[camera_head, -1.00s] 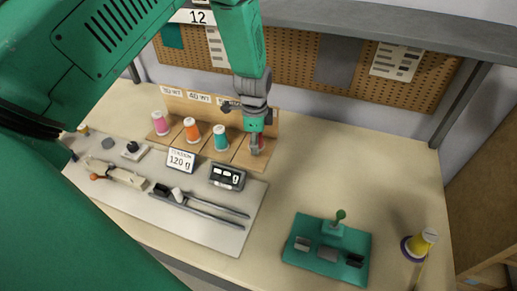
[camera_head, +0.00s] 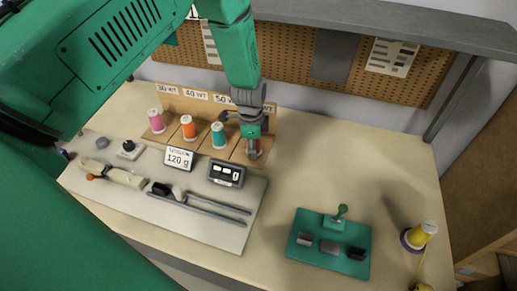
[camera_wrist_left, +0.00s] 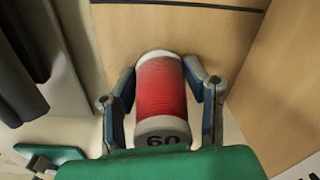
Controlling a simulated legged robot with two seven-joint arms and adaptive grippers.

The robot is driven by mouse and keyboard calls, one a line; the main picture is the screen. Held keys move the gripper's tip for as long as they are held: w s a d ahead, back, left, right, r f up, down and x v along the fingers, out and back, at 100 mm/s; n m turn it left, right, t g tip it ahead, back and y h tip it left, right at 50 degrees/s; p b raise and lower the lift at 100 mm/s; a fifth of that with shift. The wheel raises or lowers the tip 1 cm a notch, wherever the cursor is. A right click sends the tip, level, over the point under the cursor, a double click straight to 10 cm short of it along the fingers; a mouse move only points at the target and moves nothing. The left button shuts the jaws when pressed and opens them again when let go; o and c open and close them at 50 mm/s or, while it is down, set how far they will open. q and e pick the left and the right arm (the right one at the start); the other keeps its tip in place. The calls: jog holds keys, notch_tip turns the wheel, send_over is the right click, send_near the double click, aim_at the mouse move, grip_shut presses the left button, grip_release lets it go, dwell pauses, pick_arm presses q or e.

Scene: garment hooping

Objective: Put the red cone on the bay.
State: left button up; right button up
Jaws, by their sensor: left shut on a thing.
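The red cone (camera_wrist_left: 162,92) stands between the two fingers of my left gripper (camera_wrist_left: 162,85) in the left wrist view, with "60" on its pale end. In the head view my left gripper (camera_head: 253,150) is shut on the cone at the rightmost bay (camera_head: 262,163) of the wooden rack; the cone is mostly hidden there by the fingers. Whether the cone's base touches the bay floor I cannot tell. My right gripper is not in view.
Pink (camera_head: 156,121), orange (camera_head: 188,127) and teal (camera_head: 218,135) cones stand in the other bays to the left. A grey panel (camera_head: 232,240) with a 120 g sign (camera_head: 179,159) lies in front. A green fixture (camera_head: 330,245) and yellow cone (camera_head: 421,234) are at right.

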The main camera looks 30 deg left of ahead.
pick_arm(q)
jog(key=o, duration=1.1)
jog(key=shift+s+a+f, duration=0.55)
jog(key=shift+a+f, duration=0.05)
jog(key=shift+a, duration=0.15)
jog(key=shift+o, duration=0.9)
jog(key=shift+f, duration=0.1)
jog(key=shift+w+d+f, duration=0.1)
jog(key=shift+w+d, duration=0.05)
jog(key=shift+w, duration=0.05)
jog(key=shift+d, duration=0.25)
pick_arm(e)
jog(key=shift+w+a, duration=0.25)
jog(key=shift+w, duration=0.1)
pick_arm(q)
jog(key=shift+s+d, duration=0.1)
jog(key=shift+s, duration=0.05)
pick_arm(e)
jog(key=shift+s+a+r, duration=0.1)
